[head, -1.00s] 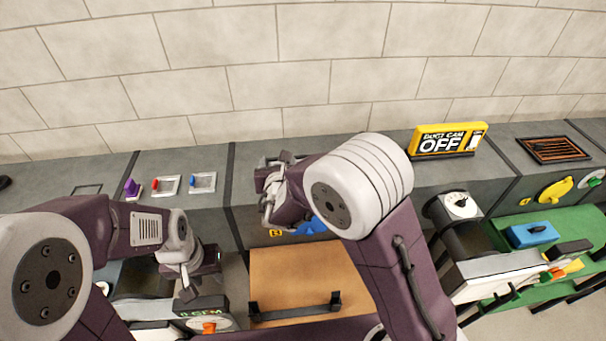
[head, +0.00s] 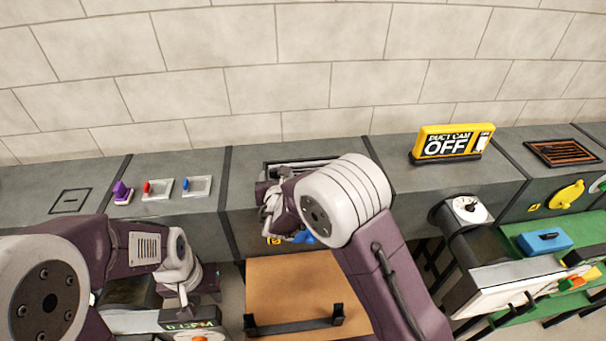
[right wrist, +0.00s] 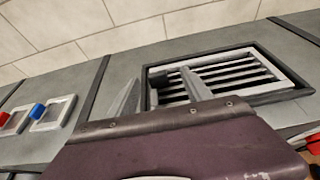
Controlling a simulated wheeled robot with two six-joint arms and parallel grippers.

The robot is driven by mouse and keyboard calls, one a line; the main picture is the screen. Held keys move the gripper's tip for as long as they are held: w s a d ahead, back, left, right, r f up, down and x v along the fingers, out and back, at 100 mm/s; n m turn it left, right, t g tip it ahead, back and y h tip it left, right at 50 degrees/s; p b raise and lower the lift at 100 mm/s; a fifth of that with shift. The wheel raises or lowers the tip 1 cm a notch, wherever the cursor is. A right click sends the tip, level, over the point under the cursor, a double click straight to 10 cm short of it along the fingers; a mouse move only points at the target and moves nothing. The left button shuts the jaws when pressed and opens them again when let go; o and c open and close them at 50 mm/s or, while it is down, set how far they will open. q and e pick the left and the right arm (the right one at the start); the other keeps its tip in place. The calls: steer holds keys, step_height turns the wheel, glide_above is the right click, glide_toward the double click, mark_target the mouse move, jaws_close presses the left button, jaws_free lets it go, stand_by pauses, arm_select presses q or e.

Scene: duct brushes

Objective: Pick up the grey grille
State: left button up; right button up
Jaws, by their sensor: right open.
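The grey grille (right wrist: 235,76), with light slats in a dark frame, is set into the top of the grey duct in the right wrist view. In the head view only its back part (head: 300,162) shows; my right arm hides the rest. My right gripper (right wrist: 161,86) is open and empty, its fingers pointing toward the grille. One finger overlaps the grille's left part in the picture; the other shows left of its frame. Contact cannot be told. My left gripper (head: 186,294) hangs at the lower left, away from the grille; its jaws are unclear.
Red (head: 157,188) and blue (head: 196,186) switches and a purple knob (head: 122,192) sit left of the grille. A yellow "DUCT CAM OFF" sign (head: 452,143) stands right. A brown board (head: 292,285) lies below. A rust-coloured grate (head: 563,152) is at far right.

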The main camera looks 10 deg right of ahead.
mark_target(275, 171)
steer(key=shift+w+p, duration=0.3)
steer(key=x, duration=0.2)
steer(key=p+x, duration=0.1)
steer(key=x, duration=0.1)
steer(key=shift+s+a+f, duration=0.1)
steer(key=shift+a+f, duration=0.05)
steer(key=shift+a, duration=0.1)
steer(key=shift+w+f, duration=0.2)
steer(key=shift+w, duration=0.05)
steer(key=shift+s+r, duration=0.1)
steer(key=shift+s, duration=0.05)
steer(key=c, duration=0.5)
jaws_close()
steer(key=shift+r, duration=0.1)
